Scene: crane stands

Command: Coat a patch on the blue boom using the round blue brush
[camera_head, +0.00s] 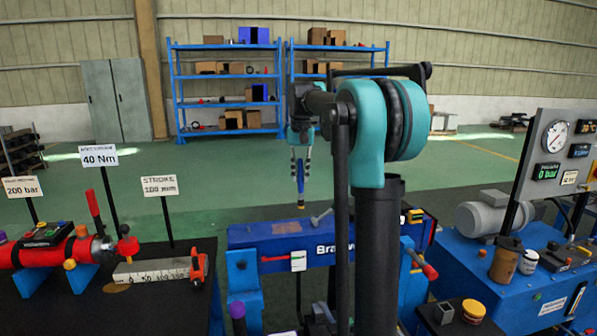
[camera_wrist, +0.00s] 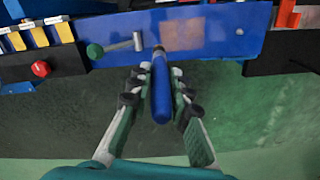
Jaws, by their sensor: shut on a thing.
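The blue boom (camera_head: 255,240) lies across the middle of the head view, and its flat face also shows at the top of the wrist view (camera_wrist: 225,40). A brownish rectangular patch (camera_wrist: 187,34) is on that face; it shows in the head view as a dull reddish area (camera_head: 287,228). My gripper (camera_head: 300,140) is shut on the round blue brush (camera_head: 300,170), which points down above the boom. In the wrist view my gripper (camera_wrist: 158,85) has a finger on each side of the blue handle (camera_wrist: 161,95).
A hammer (camera_wrist: 118,47) lies on the boom left of the patch. A red cylinder (camera_head: 60,250) and signs stand on the left black table. A gauge panel (camera_head: 560,150), grey motor (camera_head: 493,217) and cups stand at right. Green floor behind is mostly clear.

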